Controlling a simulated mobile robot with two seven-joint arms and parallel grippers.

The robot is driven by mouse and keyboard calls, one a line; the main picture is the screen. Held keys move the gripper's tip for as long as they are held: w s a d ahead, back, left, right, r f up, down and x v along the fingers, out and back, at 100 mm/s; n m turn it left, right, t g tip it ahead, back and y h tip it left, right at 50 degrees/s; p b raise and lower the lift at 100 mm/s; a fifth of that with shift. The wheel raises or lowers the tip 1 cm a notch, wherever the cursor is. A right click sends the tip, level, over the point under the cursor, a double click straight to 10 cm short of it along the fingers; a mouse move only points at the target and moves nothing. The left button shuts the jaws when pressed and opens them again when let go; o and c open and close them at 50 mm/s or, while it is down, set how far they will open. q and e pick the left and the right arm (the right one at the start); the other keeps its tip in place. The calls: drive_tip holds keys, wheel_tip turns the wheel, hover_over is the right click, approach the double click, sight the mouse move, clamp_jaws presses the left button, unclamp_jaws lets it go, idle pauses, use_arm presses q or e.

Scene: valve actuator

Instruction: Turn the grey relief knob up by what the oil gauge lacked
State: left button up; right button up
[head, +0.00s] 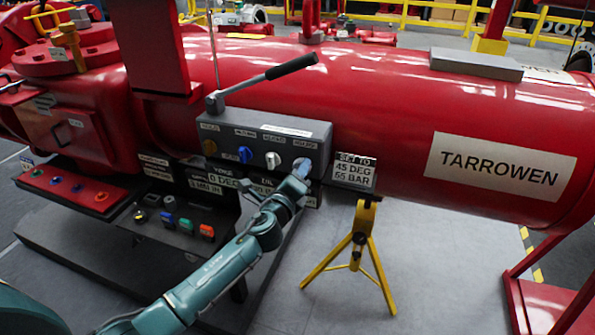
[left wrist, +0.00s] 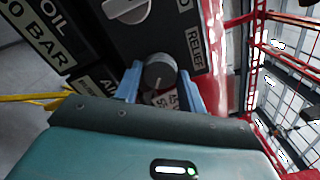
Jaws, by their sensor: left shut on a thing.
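The grey relief knob (left wrist: 160,70) sits on the dark control box, beside a label reading RELIEF (left wrist: 195,46) in the left wrist view. My left gripper (left wrist: 160,82) is shut on this knob, with one blue finger on each side of it. In the head view my left gripper (head: 301,174) meets the right end of the control box (head: 320,132) and partly hides the knob. The oil readout (left wrist: 45,38) is cut by the frame edge; OIL and "0 BAR" show, but any leading digit is unclear. My right gripper is not in view.
A sign (head: 355,171) reads SET TO 45 DEG, 55 BAR. A white knob (head: 273,160), a blue knob (head: 245,154) and a hand lever (head: 265,78) are close by. A yellow stand (head: 358,240) stands right of my arm. The red cylinder (head: 400,110) lies behind.

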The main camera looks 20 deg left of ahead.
use_arm(q)
drive_tip(key=shift+r, duration=0.15)
idle(0.4)
drive_tip(key=o, duration=1)
drive_tip(key=s, duration=1.3)
drive_tip(key=shift+a, duration=0.25)
